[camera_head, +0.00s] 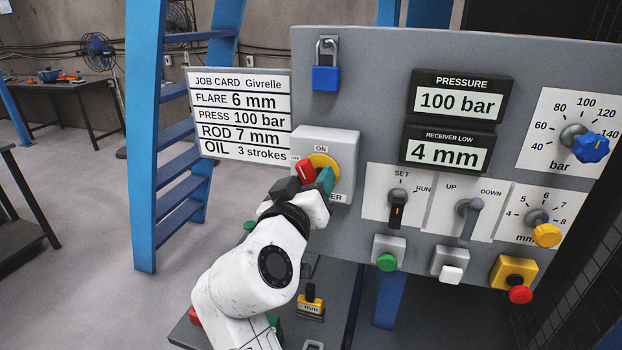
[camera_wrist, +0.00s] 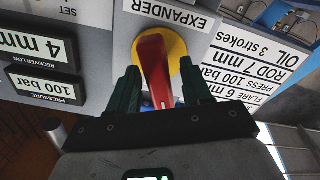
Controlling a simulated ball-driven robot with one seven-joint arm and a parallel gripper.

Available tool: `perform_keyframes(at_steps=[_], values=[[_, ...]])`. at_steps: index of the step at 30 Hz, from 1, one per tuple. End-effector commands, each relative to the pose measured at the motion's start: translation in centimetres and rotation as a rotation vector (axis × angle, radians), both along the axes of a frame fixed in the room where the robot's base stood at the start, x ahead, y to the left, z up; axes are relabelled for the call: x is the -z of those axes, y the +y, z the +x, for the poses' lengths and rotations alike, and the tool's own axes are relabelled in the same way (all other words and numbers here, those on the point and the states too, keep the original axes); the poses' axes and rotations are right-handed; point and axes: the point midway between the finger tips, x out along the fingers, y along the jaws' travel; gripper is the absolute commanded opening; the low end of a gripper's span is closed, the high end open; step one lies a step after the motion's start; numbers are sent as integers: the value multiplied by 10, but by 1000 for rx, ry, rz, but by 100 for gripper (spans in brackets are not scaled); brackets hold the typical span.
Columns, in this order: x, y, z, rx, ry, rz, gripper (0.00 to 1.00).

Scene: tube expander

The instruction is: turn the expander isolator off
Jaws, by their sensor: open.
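The expander isolator is a grey box (camera_head: 340,150) on the panel with a yellow disc (camera_head: 322,160) and a red handle (camera_head: 305,172). ON is printed above the disc and a small OFF at its upper left. My gripper (camera_head: 307,184) is open at the isolator, covering part of the lower label. In the wrist view, the red handle (camera_wrist: 154,72) stands out from the yellow disc (camera_wrist: 176,62) between my two green fingers (camera_wrist: 160,78), with gaps visible on both sides. I cannot tell for sure which mark the handle points at.
A blue padlock (camera_head: 326,78) hangs above the isolator. The job card (camera_head: 240,115) is to its left. The selector switch (camera_head: 398,205), the lever (camera_head: 470,210) and the green button (camera_head: 387,261) are to the right. A blue ladder (camera_head: 150,150) stands behind at the left.

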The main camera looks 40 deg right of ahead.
Motion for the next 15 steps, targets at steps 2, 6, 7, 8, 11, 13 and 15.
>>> perform_keyframes(at_steps=[2, 6, 7, 8, 11, 13, 15], values=[[0, -1, 1, 0, 0, 0, 49], [0, -1, 1, 0, 0, 0, 49], [0, -1, 1, -1, 0, 0, 49], [0, -1, 0, -1, 0, 0, 47], [0, -1, 0, -1, 0, 0, 37], [0, 0, 0, -1, 0, 0, 31], [0, 0, 0, -1, 0, 0, 24]])
